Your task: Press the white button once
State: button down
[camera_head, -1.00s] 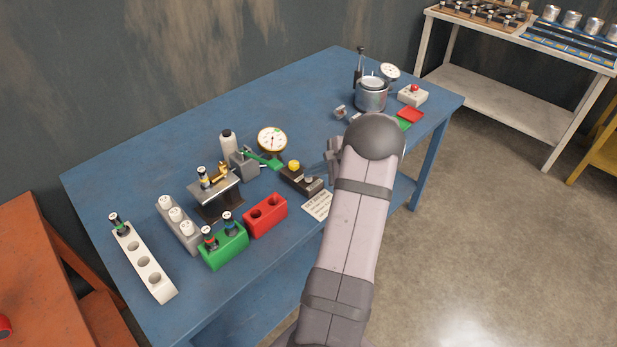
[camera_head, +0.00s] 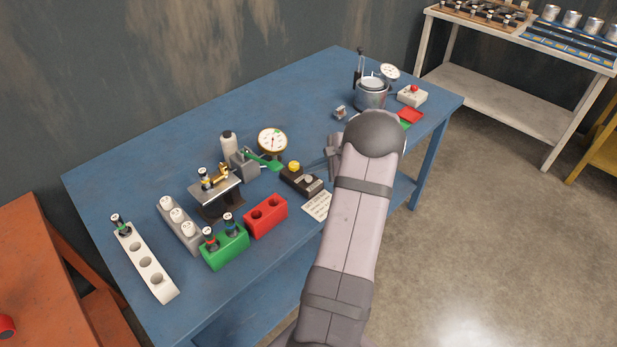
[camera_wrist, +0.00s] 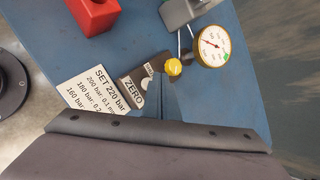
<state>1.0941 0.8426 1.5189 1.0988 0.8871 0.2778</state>
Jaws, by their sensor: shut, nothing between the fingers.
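A dark box with a yellow knob (camera_head: 294,166) and a pale round button (camera_head: 309,180) stands near the front edge of the blue table. In the wrist view the box carries the label ZERO (camera_wrist: 135,92), and a small whitish part (camera_wrist: 148,68) shows beside the yellow knob (camera_wrist: 173,67); I cannot tell clearly whether it is the button. My gripper (camera_wrist: 165,102) is shut and empty, close to the box's edge in the wrist view. In the head view my gripper (camera_head: 332,152) is to the right of the box, partly hidden by my arm. No contact is visible.
A dial gauge (camera_head: 272,140) and a stand with a green lever (camera_head: 263,158) are behind the box. A red block (camera_head: 266,216) and a printed card (camera_head: 317,205) are in front. A metal pot (camera_head: 371,94) and a white box with a red button (camera_head: 412,95) stand farther right.

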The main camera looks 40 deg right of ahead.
aim_at(312, 183)
jog(key=shift+r, duration=0.1)
notch_tip(312, 183, up, 5)
jog(key=p, duration=0.3)
dwell(1.0)
